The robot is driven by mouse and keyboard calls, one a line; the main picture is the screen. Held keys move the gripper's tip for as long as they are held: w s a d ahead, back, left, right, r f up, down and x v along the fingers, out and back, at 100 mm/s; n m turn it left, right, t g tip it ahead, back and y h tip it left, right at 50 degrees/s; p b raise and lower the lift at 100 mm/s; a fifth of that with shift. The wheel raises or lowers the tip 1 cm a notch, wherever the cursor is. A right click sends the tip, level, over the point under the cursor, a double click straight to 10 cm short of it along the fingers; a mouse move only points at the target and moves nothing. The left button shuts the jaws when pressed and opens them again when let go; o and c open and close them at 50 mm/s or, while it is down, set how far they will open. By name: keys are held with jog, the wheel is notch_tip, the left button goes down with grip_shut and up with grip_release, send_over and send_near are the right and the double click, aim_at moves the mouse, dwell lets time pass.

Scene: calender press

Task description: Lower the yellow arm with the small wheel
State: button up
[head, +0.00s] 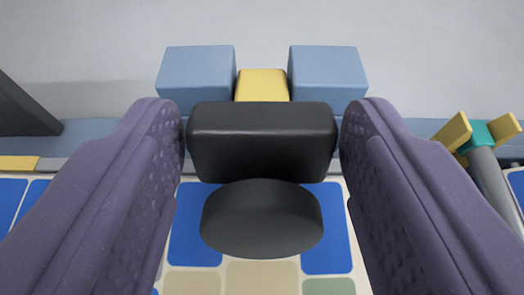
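A dark grey-black block (262,140) with rounded edges sits in the middle of the head view. A yellow piece (262,85) shows behind it, between two blue blocks; most of the yellow piece is hidden. A dark round disc (262,222) is below the block in the picture; I cannot tell whether it is the small wheel or part of my gripper. My gripper (262,118) has two purple, textured fingers set wide apart, one on each side of the black block. Their tips are very close to its sides, with no clear contact visible.
The left blue block (196,78) and right blue block (327,78) flank the yellow piece. At the right is a yellow-and-teal fork (480,133) on a grey cylinder (494,182). A dark slanted part (22,108) stands at the left. Tiled floor (325,255) lies below.

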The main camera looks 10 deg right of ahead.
jog(key=shift+o, duration=1.2)
jog(key=p+v, duration=0.2)
jog(key=v, duration=0.5)
jog(key=shift+s+r, duration=0.15)
jog(key=shift+s, duration=0.2)
jog(key=shift+a, duration=0.1)
jog(key=shift+c, duration=0.2)
